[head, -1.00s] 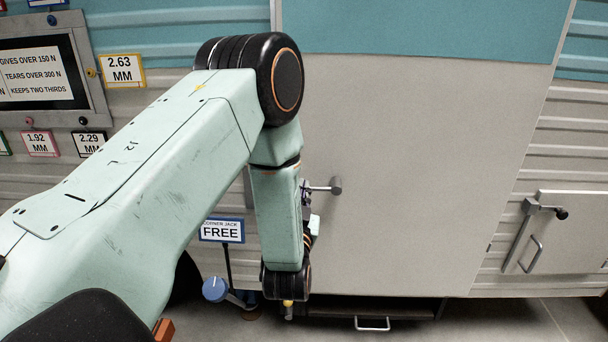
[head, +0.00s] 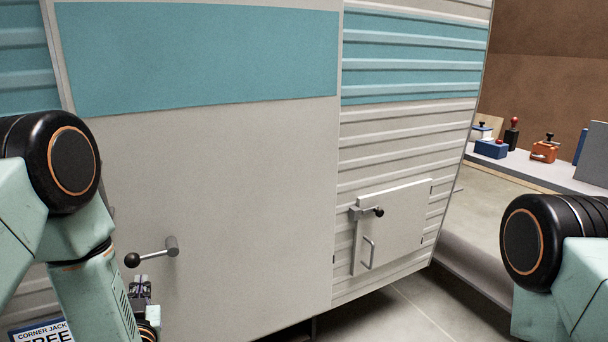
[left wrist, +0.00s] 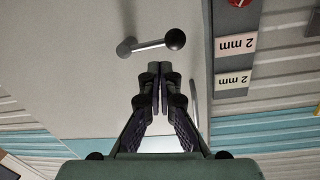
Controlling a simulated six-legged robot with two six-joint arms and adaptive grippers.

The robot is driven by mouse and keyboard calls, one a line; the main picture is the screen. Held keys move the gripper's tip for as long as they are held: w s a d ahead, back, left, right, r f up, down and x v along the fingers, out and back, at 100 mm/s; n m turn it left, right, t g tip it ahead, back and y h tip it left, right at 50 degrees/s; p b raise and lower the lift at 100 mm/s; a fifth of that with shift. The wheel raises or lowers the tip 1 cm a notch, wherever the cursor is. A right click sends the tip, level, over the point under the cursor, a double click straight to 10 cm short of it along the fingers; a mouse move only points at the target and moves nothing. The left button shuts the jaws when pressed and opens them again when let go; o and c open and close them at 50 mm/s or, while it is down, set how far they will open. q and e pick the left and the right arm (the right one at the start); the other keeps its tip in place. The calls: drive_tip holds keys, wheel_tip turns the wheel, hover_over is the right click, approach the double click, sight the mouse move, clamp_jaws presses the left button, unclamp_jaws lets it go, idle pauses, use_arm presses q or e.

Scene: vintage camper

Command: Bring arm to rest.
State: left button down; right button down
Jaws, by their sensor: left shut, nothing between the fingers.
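My left arm comes in from the left in the head view, and its gripper (head: 142,288) shows small beside the forearm, partly hidden. In the left wrist view the two fingers of my left gripper (left wrist: 159,70) meet at the tips with nothing between them. The door handle (head: 155,255), a grey lever with a black ball, is on the large camper door just above the gripper in the head view. The handle also shows in the left wrist view (left wrist: 150,45), apart from the fingertips. My right arm shows at the right edge, its gripper out of view.
A small hatch (head: 400,225) with a latch and pull handle is on the camper side. A bench (head: 555,170) with several small tools stands at the back right. A "corner jack free" sign (head: 42,331) is at lower left. Bare floor (head: 400,310) shows between camper and right arm.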

use_arm(q)
drive_tip(key=s+d+f+m+g+h, duration=0.1)
drive_tip(key=s+d+f+g+h, duration=0.25)
drive_tip(key=s+f, duration=0.35)
drive_tip(key=s+d+f+g+h, duration=0.2)
drive_tip(key=s+d+f+g, duration=0.25)
drive_tip(key=f, duration=0.45)
drive_tip(key=s+d+f+g, duration=0.1)
drive_tip(key=s+f+g, duration=0.1)
drive_tip(key=s, duration=0.6)
drive_tip(key=s+d+f+m+g+h, duration=0.1)
drive_tip(key=s+d+g, duration=0.1)
drive_tip(key=s, duration=0.5)
drive_tip(key=s+d+f+g+h+p, duration=0.1)
drive_tip(key=s+f+g, duration=0.1)
drive_tip(key=s, duration=0.6)
drive_tip(key=shift+s+d+f+m+g, duration=0.3)
drive_tip(key=shift+d+g, duration=0.05)
drive_tip(key=shift+g, duration=0.45)
